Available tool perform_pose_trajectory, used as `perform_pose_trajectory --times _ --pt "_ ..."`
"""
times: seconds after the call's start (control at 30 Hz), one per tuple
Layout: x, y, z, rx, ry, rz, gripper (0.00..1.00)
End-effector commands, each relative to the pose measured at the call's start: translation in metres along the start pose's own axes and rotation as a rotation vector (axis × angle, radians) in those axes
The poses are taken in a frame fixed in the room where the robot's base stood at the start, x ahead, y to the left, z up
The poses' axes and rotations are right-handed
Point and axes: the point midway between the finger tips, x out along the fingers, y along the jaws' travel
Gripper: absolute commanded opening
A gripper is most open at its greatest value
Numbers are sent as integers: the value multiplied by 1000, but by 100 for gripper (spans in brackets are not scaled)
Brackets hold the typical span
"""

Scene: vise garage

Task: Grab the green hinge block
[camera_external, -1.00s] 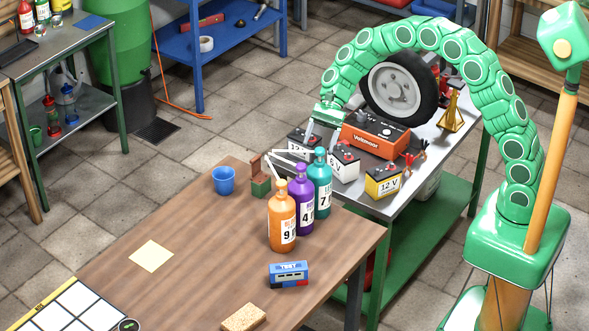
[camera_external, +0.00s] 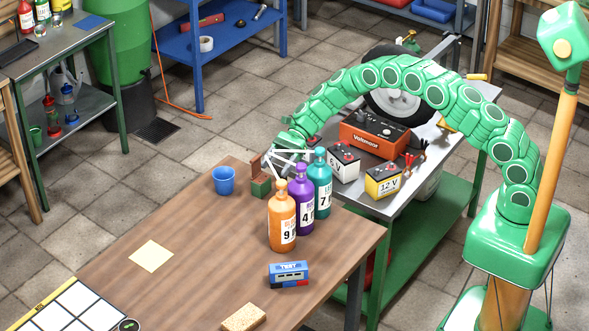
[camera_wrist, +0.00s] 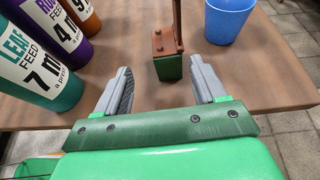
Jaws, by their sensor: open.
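The green hinge block (camera_external: 261,187) stands on the brown wooden table, with a brown hinge leaf upright on it. It also shows in the wrist view (camera_wrist: 168,68), ahead of my gripper and between the lines of the two fingers. My gripper (camera_wrist: 160,72) is open and empty. Its grey fingers point at the block, and the block appears just beyond the fingertips. In the external view my gripper (camera_external: 273,160) is behind and slightly right of the block, above the table's far edge. No contact with the block is visible.
A blue cup (camera_external: 223,181) stands left of the block. Orange (camera_external: 282,220), purple (camera_external: 301,205) and teal (camera_external: 320,190) bottles stand close on its right. A metal bench behind holds batteries, a red charger (camera_external: 374,137) and a wheel (camera_external: 396,105).

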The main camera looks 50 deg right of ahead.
Motion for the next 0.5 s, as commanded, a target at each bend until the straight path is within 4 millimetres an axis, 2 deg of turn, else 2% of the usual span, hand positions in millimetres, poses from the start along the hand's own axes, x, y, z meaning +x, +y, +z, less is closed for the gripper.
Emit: perform_pose_trajectory --times 0.17,0.5 --pt "5 -4 -6 16 -6 -7 70" --pt "31 -5 -6 15 -5 -7 70"
